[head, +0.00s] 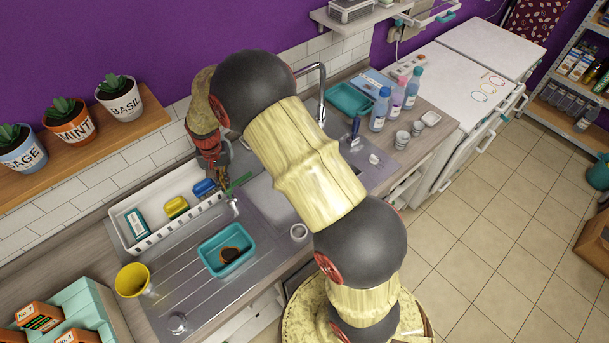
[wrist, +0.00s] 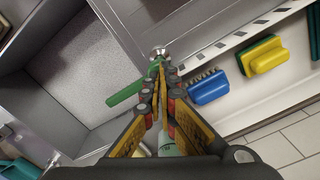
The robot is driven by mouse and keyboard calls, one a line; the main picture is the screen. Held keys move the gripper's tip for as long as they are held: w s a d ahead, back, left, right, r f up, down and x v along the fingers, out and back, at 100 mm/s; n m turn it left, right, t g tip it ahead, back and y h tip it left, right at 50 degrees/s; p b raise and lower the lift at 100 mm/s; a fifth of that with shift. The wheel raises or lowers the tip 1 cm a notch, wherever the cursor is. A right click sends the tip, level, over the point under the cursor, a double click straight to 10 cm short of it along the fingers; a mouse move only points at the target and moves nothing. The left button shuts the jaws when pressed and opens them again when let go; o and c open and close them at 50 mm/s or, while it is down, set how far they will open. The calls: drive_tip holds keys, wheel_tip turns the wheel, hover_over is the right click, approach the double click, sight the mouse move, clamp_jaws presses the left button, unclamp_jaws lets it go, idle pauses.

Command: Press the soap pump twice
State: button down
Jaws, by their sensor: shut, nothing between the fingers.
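A green bar-like part (head: 239,183), which looks like the soap pump's spout, sticks out beside my gripper (head: 222,181) behind the sink. In the wrist view, the green part (wrist: 132,90) runs left from my fingertips (wrist: 157,82), which overlap its right end. I cannot tell whether they touch it. A pale labelled bottle (wrist: 167,142) shows partly between the finger bases; my gripper hides the rest of it. The gripper is shut and holds nothing.
A white rack (head: 150,255) holds a blue brush (head: 205,187), a yellow-green sponge (head: 176,207) and a teal box (head: 137,224). A teal tub (head: 227,250) and yellow cup (head: 132,280) stand nearby. Several bottles (head: 380,110) stand right. The tap (head: 321,92) rises behind my arm.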

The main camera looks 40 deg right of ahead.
drive_tip(key=shift+f+b, duration=0.65)
drive_tip(key=shift+f, duration=0.6)
drive_tip(key=shift+r, duration=0.15)
drive_tip(key=shift+r+p, duration=1.05)
drive_tip(key=shift+r, duration=0.75)
wheel_tip(320, 180, up, 6)
drive_tip(key=p, duration=0.3)
